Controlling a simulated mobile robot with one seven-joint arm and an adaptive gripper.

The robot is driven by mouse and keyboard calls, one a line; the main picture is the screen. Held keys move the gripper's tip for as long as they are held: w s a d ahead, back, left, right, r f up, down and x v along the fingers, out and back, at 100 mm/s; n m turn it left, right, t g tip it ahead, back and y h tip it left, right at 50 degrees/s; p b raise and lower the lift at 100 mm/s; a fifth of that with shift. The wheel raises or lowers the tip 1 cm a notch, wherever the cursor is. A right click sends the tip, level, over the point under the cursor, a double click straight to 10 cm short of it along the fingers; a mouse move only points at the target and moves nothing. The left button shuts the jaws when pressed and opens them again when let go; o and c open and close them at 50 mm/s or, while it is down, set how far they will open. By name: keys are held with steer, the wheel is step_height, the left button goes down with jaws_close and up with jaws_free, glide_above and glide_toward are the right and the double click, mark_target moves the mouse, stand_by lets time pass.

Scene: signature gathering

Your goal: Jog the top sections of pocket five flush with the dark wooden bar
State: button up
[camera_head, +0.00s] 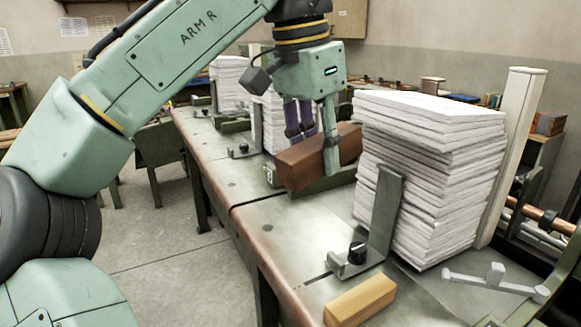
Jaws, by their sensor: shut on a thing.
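My gripper (318,148) is shut on the dark wooden bar (312,160). It holds the bar level with the middle of the near paper stack, just left of it. Whether the bar touches the stack or the green ledge (335,182) below it I cannot tell. The near stack of paper sections (430,165) stands tall, with its top sections (430,112) jutting unevenly to the left over the ones below. Which pocket is number five I cannot read.
A grey metal bracket (384,215) with a black knob stands at the near stack's front. A light wooden block (360,299) lies on the table's front edge. More paper stacks (230,82) stand farther back. A pale post (512,150) rises at the right of the near stack.

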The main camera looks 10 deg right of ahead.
steer(key=w+d+r, duration=0.1)
steer(key=d, duration=0.7)
steer(key=shift+d+r, duration=0.3)
steer(key=shift+d, duration=0.05)
steer(key=shift+w+d, duration=0.15)
steer(key=shift+w+d, duration=0.3)
steer(key=shift+d, duration=0.45)
steer(key=shift+w+d, duration=0.3)
steer(key=shift+d, duration=0.4)
steer(key=shift+a, duration=0.1)
